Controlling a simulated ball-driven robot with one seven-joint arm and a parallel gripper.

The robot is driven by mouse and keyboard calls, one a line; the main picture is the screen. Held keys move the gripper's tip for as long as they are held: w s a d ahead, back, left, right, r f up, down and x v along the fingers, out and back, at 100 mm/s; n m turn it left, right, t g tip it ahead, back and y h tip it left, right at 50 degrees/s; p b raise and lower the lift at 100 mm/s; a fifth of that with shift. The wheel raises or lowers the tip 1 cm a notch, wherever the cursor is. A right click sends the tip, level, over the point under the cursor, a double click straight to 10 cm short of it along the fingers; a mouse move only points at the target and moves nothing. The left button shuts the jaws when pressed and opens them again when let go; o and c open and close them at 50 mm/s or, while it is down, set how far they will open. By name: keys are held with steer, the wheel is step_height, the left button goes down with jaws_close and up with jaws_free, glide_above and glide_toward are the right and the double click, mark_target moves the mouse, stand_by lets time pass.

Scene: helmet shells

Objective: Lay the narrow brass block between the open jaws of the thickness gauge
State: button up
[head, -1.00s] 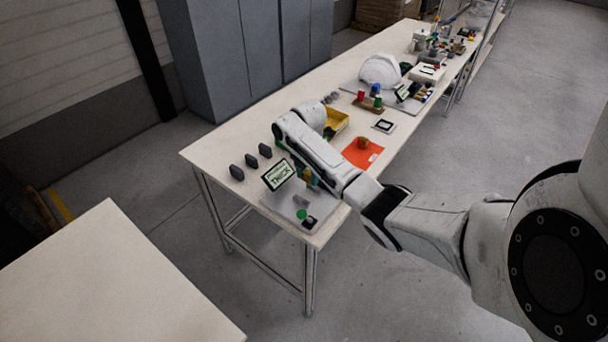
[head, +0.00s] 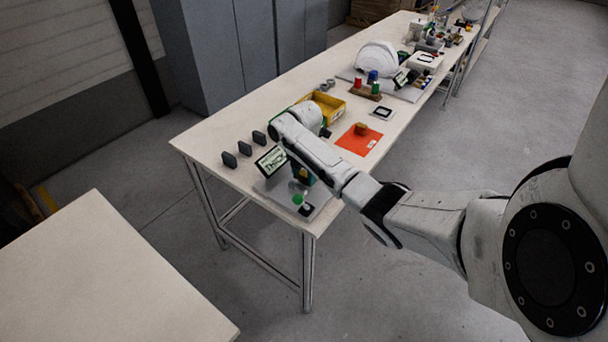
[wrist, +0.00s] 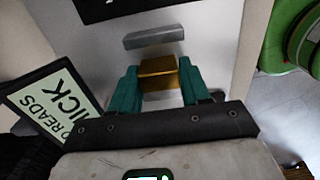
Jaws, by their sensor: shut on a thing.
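My gripper (wrist: 158,88) has teal fingers shut on the narrow brass block (wrist: 158,69), gold-coloured. In the wrist view, the block is over the grey plate of the thickness gauge (wrist: 210,55). A grey jaw bar (wrist: 153,37) lies just beyond the block; a second pale surface shows between the fingers below it. I cannot tell whether the block touches the plate. In the head view, my gripper (head: 299,178) is mostly hidden by my arm, over the gauge plate near its tilted display (head: 271,160) and green knob (head: 298,199).
A yellow bin (head: 330,105) stands behind my arm. Several dark grey pieces (head: 244,149) stand along the table's left edge. A white helmet shell (head: 376,58) is further back. A green round part (wrist: 290,35) is at right in the wrist view.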

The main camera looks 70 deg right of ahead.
steer(key=shift+f+b, duration=0.3)
steer(key=shift+f, duration=0.1)
stand_by(0.3)
steer(key=o, duration=1.3)
steer(key=shift+c, duration=0.2)
step_height(320, 180, up, 11)
steer(key=shift+f+b, duration=0.1)
steer(key=shift+b, duration=0.2)
